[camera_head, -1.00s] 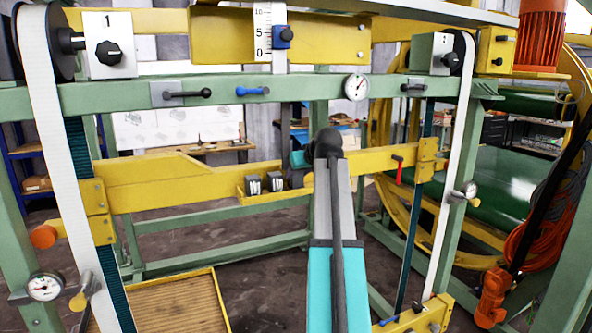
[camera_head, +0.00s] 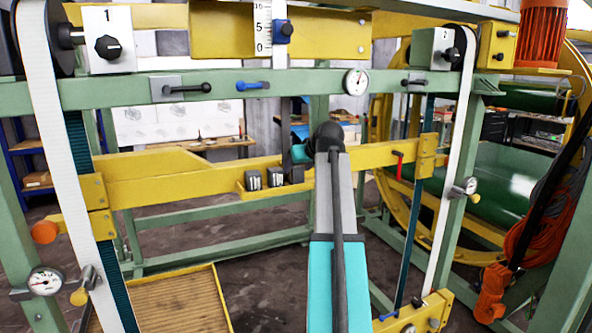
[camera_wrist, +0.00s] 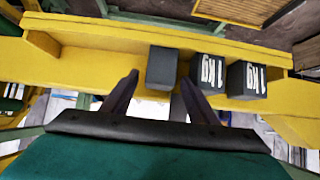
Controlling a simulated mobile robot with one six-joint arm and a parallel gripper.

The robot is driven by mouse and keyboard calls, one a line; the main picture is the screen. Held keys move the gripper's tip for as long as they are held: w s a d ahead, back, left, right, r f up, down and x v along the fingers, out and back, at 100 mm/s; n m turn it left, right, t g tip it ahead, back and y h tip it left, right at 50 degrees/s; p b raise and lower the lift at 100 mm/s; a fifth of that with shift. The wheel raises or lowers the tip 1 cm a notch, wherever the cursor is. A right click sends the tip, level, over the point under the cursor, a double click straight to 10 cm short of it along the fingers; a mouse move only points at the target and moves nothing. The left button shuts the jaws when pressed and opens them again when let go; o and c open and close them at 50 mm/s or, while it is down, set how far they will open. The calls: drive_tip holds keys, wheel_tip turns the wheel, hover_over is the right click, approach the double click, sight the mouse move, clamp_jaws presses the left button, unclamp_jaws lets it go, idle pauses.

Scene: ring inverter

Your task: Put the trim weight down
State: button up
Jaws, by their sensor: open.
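Three dark block weights stand on a yellow tray on the yellow crossbeam. In the wrist view, one dark weight (camera_wrist: 162,68) with no marking visible sits between my open fingertips, with a gap on each side. Two weights marked 1kg (camera_wrist: 208,72) (camera_wrist: 246,79) stand to its right. My gripper (camera_wrist: 160,77) is open and holds nothing. In the head view, two marked weights (camera_head: 253,180) (camera_head: 275,178) show on the tray (camera_head: 262,192). The third weight (camera_head: 295,174) is partly hidden beside my arm.
A green crossbar (camera_head: 225,90) with handles and a gauge (camera_head: 356,81) runs in front. White belts (camera_head: 62,150) (camera_head: 455,150) hang at both sides. A wood-floored yellow tray (camera_head: 165,300) lies low at the left. A yellow lip (camera_wrist: 150,30) runs beyond the weights.

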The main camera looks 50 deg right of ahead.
drive_tip(key=b+v, duration=0.3)
drive_tip(key=v, duration=0.8)
drive_tip(key=shift+s+a+r, duration=0.1)
drive_tip(key=shift+s, duration=0.1)
idle(0.8)
